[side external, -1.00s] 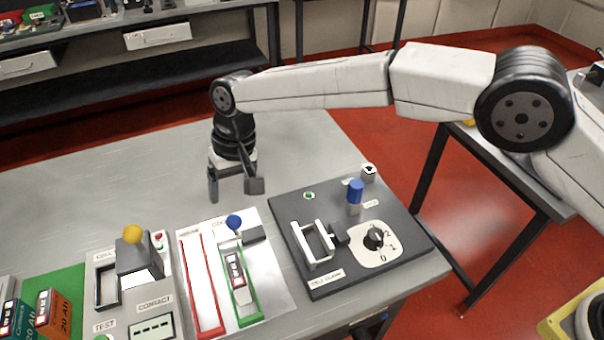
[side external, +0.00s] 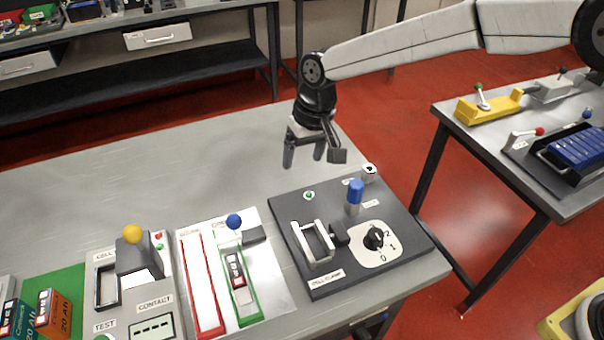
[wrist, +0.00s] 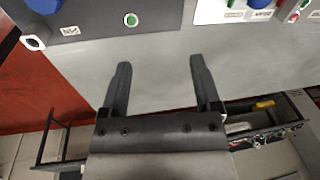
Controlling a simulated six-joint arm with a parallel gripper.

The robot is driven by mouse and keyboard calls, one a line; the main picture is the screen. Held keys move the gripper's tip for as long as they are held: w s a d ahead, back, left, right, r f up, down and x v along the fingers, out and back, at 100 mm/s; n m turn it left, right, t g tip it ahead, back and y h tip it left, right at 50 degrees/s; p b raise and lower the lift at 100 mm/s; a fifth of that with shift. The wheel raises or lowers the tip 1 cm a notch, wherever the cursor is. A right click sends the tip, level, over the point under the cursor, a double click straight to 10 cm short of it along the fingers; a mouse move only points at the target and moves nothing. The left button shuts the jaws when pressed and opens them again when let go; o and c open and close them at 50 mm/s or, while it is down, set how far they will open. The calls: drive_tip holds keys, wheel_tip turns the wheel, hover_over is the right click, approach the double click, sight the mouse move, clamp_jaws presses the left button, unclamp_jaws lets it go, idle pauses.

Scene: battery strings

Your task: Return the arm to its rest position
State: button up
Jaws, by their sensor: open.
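My gripper (side external: 312,158) is open and empty, above the back right of the grey table (side external: 200,165), behind the dark cell clamp panel. In the wrist view its two fingers (wrist: 157,85) are spread apart with nothing between them. The cell clamp panel (side external: 285,213) carries a metal clamp (side external: 312,245), a blue-topped post (side external: 355,196), a black dial (side external: 375,238) and a green button (side external: 309,195). The green button also shows in the wrist view (wrist: 131,20). My arm reaches in from the upper right.
A plate with red and green framed slots (side external: 207,300) lies left of the panel; a cell sits in the green slot. A test station with a yellow knob (side external: 132,234) and battery packs (side external: 55,310) stand further left. A second table (side external: 490,165) is at right. The back left tabletop is clear.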

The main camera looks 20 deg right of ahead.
drive_tip(key=s+d, duration=0.3)
drive_tip(key=d, duration=0.7)
drive_tip(key=s+d+f+m+t+h, duration=0.1)
drive_tip(key=s+d+f, duration=0.1)
drive_tip(key=s+d, duration=1.5)
drive_tip(key=shift+s+d+f+t+h, duration=0.15)
drive_tip(key=shift+s+d+t+h, duration=0.1)
drive_tip(key=shift+s+t+h, duration=0.15)
drive_tip(key=shift+w, duration=0.1)
